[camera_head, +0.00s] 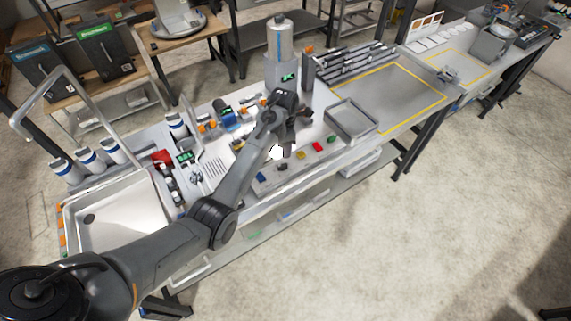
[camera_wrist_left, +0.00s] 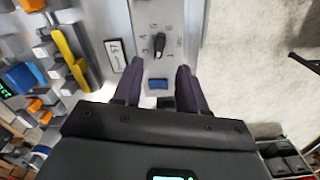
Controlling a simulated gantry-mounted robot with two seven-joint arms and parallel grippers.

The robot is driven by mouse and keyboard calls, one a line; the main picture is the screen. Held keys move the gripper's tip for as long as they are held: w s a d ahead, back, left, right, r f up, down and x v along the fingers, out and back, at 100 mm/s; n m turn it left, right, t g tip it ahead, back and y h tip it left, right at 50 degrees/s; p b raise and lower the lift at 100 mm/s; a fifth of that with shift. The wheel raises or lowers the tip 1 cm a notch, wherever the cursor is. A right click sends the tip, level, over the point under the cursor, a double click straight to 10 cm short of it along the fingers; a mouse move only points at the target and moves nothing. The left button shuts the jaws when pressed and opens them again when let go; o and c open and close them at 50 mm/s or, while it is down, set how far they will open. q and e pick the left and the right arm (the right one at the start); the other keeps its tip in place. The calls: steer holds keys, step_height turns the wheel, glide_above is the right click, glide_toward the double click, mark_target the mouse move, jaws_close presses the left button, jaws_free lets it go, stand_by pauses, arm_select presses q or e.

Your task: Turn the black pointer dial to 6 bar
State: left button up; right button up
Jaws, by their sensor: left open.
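The black pointer dial (camera_wrist_left: 160,43) shows in the left wrist view on a light grey panel, with small marks around it. In the head view my left gripper (camera_head: 299,121) is over the bench behind the button panel. My right gripper is not in view.
A blue button (camera_wrist_left: 158,85) shows between the fingers. A grey tray (camera_head: 352,118) lies to the right, and a tall dispenser (camera_head: 280,50) stands behind. A sink (camera_head: 112,215) is at left.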

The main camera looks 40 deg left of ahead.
mark_target(284, 165)
arm_select(q)
step_height(284, 165, down, 9)
steer(key=shift+f, duration=0.2)
stand_by(0.3)
jaws_close()
